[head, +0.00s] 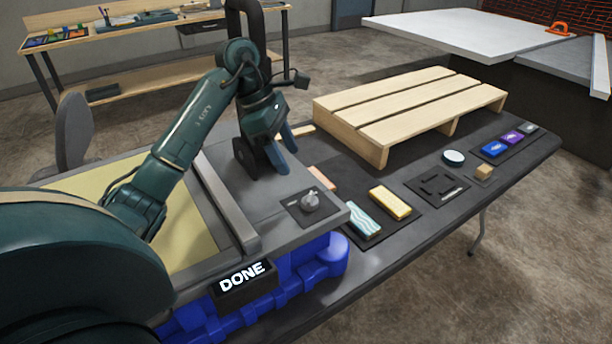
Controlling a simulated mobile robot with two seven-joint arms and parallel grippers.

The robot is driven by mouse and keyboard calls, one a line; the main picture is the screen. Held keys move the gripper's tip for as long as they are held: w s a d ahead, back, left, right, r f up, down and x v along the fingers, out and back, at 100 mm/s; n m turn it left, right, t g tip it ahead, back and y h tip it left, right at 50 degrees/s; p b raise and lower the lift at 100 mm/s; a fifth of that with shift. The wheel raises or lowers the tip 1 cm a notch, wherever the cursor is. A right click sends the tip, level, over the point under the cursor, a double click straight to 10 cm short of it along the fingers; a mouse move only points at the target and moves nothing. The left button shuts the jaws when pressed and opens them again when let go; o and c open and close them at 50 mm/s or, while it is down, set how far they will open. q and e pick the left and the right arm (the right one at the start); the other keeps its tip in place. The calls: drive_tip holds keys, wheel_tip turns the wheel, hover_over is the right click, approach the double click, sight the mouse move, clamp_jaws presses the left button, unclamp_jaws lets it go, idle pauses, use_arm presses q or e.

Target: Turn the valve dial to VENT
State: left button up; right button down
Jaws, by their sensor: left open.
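The valve dial (310,202) is a small grey knob on a dark square plate, on the grey top of the console (262,207) near its right corner. The markings around it are too small to read, so I cannot tell which setting it points at. My left gripper (287,158) is open and empty, with its fingers pointing down. It is above and behind the dial, apart from it. A dark display (243,283) on the console's front shows DONE in white letters. My right gripper is not in view.
A wooden pallet (410,108) lies on the dark table behind the dial.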

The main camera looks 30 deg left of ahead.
sight(308, 196)
use_arm(q)
drive_tip(key=p+x, duration=0.1)
drive_tip(key=x, duration=0.9)
drive_tip(key=shift+w+a+f+p, duration=0.1)
drive_tip(key=shift+w+f+p, duration=0.15)
drive_tip(key=shift+p, duration=0.1)
drive_tip(key=shift+w+f, duration=0.15)
drive_tip(key=shift+f, duration=0.5)
drive_tip(key=shift+c, duration=0.4)
drive_tip(key=c, duration=0.9)
